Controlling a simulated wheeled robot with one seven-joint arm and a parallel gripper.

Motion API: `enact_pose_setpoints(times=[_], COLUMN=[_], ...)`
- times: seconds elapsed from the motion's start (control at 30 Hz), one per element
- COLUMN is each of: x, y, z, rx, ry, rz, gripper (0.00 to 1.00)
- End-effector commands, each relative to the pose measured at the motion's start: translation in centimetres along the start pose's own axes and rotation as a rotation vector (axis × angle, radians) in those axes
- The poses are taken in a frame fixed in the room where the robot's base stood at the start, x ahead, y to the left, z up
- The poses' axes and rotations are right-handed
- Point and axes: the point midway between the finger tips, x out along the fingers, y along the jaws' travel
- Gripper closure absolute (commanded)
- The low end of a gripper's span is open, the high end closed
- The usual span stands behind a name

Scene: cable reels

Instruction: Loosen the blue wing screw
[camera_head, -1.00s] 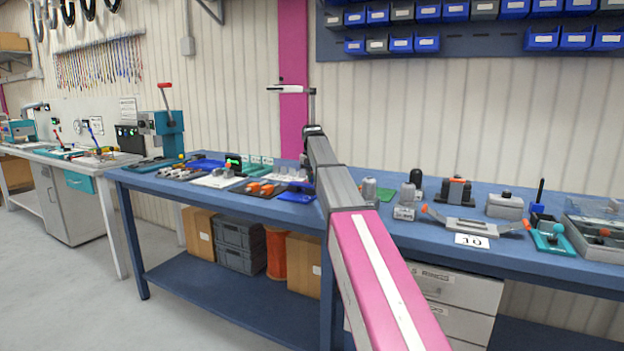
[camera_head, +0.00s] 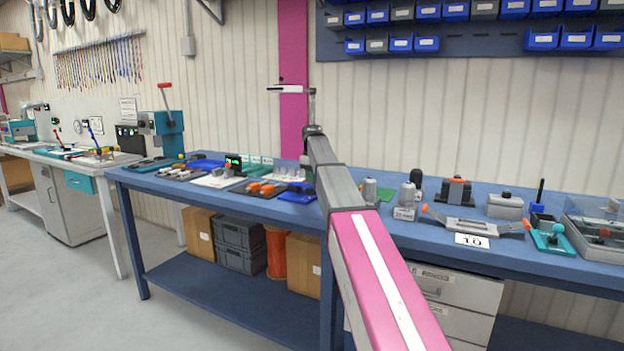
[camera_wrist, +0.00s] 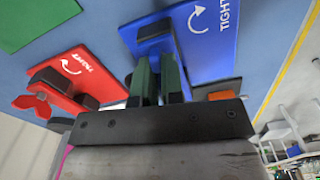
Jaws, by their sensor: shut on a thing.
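In the wrist view a blue plate (camera_wrist: 222,50) with a white curved arrow and the word "TIGHT" fills the upper right. My gripper (camera_wrist: 159,75) has its two green fingers at the dark block (camera_wrist: 154,38) on this plate's left part. In the head view my arm hides the gripper tip.
A green plate (camera_wrist: 35,22) lies at the wrist view's upper left, and an orange part (camera_wrist: 220,96) right of the fingers. In the head view the blue bench (camera_head: 150,183) carries several fixtures on both sides of my arm. A teal press (camera_head: 163,130) stands at the back left.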

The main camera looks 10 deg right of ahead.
Motion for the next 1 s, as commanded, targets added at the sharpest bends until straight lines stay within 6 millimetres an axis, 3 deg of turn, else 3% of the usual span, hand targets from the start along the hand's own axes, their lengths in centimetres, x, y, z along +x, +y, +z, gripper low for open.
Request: enact_pose_setpoints(times=[0.33,0.9,1.0], x=[-0.02,-0.02,-0.02], y=[0.00,0.01,0.01], z=[-0.01,-0.01,-0.01], rx=[-0.157,-0.191,-0.190], ry=[0.000,0.000,0.000], rz=[0.000,0.000,0.000], gripper=[1.00,1.00,0.66])
